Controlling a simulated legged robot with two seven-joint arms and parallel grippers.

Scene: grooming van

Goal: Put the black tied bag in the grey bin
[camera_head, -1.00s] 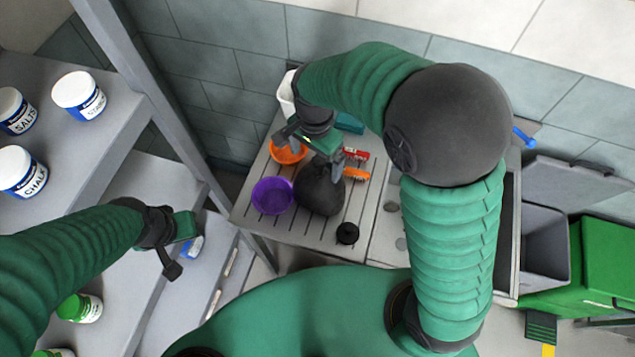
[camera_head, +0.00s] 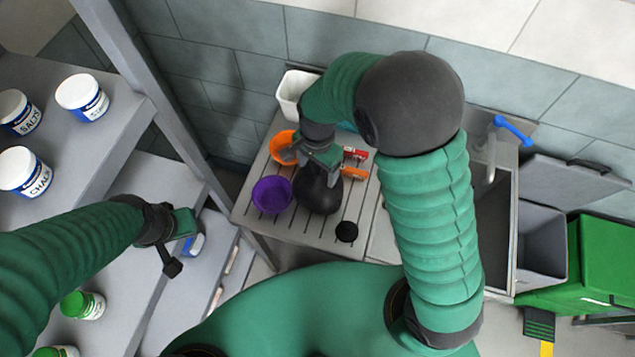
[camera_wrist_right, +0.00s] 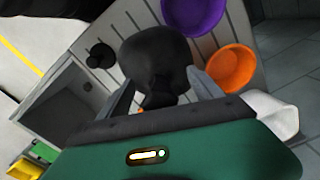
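The black tied bag (camera_head: 318,196) stands on the slatted drainboard, its knotted neck up. My right gripper (camera_head: 312,156) is over it; in the right wrist view the two fingers (camera_wrist_right: 165,92) are spread, one on each side of the bag's neck (camera_wrist_right: 163,93), with gaps visible. The bag's round body (camera_wrist_right: 155,58) lies beyond them. The grey bin (camera_head: 541,262) stands at the right beyond the sink, with its grey lid (camera_head: 575,185) raised. My left gripper (camera_head: 176,245) hangs by the shelves, away from the bag; only one finger shows clearly.
A purple bowl (camera_head: 271,195), an orange bowl (camera_head: 284,148), a white container (camera_head: 296,95), red and orange brushes (camera_head: 353,173) and a black round item (camera_head: 346,232) surround the bag. The sink (camera_head: 495,215) with a blue-handled tap (camera_head: 512,128) and a green bin (camera_head: 603,260) are to the right.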

